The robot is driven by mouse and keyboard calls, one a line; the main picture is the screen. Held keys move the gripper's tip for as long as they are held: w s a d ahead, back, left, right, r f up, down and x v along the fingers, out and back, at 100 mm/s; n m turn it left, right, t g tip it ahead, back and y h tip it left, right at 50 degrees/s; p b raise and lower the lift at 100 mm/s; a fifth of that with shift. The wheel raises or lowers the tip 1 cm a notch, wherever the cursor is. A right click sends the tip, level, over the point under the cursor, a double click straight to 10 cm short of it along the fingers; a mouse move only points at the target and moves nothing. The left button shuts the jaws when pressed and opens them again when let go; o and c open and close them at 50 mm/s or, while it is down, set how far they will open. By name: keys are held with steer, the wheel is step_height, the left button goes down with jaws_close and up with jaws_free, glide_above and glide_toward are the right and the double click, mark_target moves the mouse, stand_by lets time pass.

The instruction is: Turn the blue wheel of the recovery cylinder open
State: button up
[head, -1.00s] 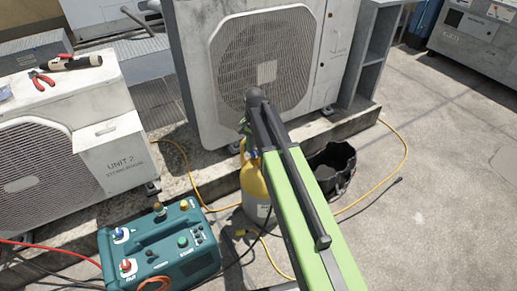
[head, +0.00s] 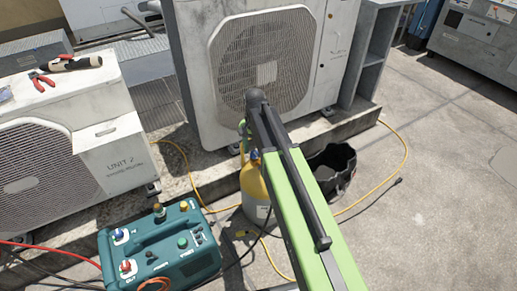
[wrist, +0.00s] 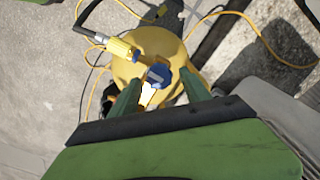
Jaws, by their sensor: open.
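The recovery cylinder (head: 252,184) has a yellow top and a grey lower body. It stands upright by the ledge, partly hidden behind my arm in the head view. Its blue wheel (wrist: 159,73) shows on the yellow top (wrist: 133,70) in the wrist view; in the head view only a small bit of blue shows. My gripper (wrist: 158,82) is open, with one green finger on each side of the blue wheel in the picture. I cannot tell whether the fingers touch it or how far down they reach. My gripper is mostly hidden behind my arm in the head view.
A yellow hose fitting (wrist: 122,48) sits beside the wheel. A teal recovery machine (head: 160,248) stands left of the cylinder, and a black bucket (head: 334,168) to its right. A condenser (head: 190,80) stands behind. Hoses cross the floor; the right floor is mostly clear.

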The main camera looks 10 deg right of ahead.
mark_target(255, 152)
steer(key=shift+r, duration=0.15)
step_height(255, 152, up, 17)
steer(key=p, duration=1.7)
